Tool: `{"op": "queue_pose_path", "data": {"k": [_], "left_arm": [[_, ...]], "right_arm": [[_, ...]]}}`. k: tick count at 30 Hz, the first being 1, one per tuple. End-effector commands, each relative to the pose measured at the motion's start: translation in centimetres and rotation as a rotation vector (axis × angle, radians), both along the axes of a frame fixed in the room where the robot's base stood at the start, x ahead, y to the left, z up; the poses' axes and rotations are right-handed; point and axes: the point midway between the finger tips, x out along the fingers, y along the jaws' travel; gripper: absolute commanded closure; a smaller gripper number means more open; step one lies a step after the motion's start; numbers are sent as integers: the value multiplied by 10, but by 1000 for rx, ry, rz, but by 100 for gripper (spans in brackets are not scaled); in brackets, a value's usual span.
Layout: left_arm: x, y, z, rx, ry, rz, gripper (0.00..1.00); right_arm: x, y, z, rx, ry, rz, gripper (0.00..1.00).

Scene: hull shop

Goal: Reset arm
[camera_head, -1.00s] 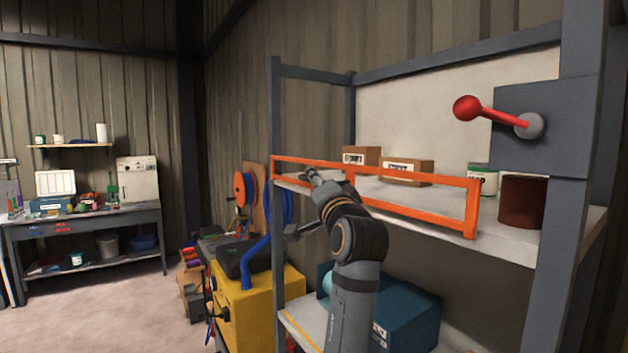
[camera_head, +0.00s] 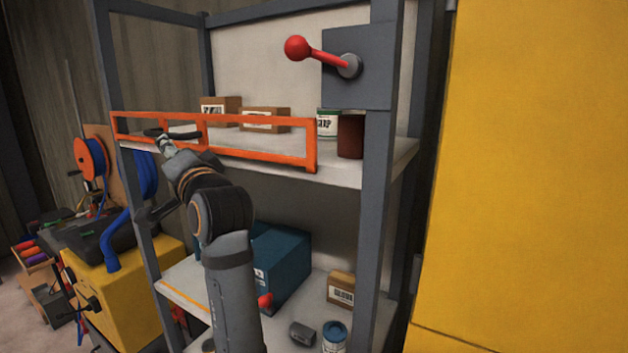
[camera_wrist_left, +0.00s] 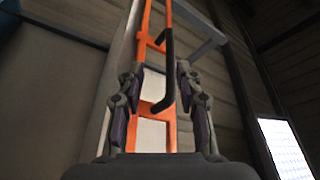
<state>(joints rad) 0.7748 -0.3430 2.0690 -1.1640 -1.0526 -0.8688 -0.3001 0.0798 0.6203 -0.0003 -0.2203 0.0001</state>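A lever arm with a red ball knob (camera_head: 296,48) sticks out to the left from a grey box (camera_head: 365,85) on the shelf frame's right side, rising slightly toward the knob. My left gripper (camera_head: 165,142) is well away from it, at the left part of the orange rail (camera_head: 265,153) on the upper shelf. In the left wrist view the fingers (camera_wrist_left: 163,105) stand apart, with the rail (camera_wrist_left: 146,75) beyond them. A dark bent bar (camera_wrist_left: 170,65) shows in the gap between them; I see no finger closed on it. My right gripper is out of view.
The upper shelf holds cardboard boxes (camera_head: 265,119), a white can (camera_head: 327,124) and a dark red can (camera_head: 350,137). A blue box (camera_head: 283,262) sits on the lower shelf. A yellow machine (camera_head: 112,305) stands at left, a large yellow surface (camera_head: 535,180) at right.

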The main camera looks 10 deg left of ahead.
Motion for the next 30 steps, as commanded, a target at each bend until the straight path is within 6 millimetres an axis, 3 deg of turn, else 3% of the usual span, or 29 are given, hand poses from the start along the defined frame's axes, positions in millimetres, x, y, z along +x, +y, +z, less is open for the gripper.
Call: {"op": "queue_pose_path", "data": {"k": [2,5,6,8,12,15,18,21,30], "left_arm": [[9,3,-40,-54,37,-32,64],[18,7,-120,-180,105,-100,64],[19,6,-157,-243,137,-129,64],[14,5,-211,-342,190,-166,64],[-20,-6,-330,-584,329,-221,64],[-59,-19,-401,-750,437,-230,64],[-100,-33,-452,-887,532,-220,64],[-138,-45,-487,-997,616,-199,64],[-246,-77,-550,-1249,840,-101,64]], "right_arm": [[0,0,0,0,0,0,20],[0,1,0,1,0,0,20],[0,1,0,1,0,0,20],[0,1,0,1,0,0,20],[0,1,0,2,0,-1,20],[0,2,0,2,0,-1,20],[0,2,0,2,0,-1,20],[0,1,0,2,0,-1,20],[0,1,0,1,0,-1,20]]}}
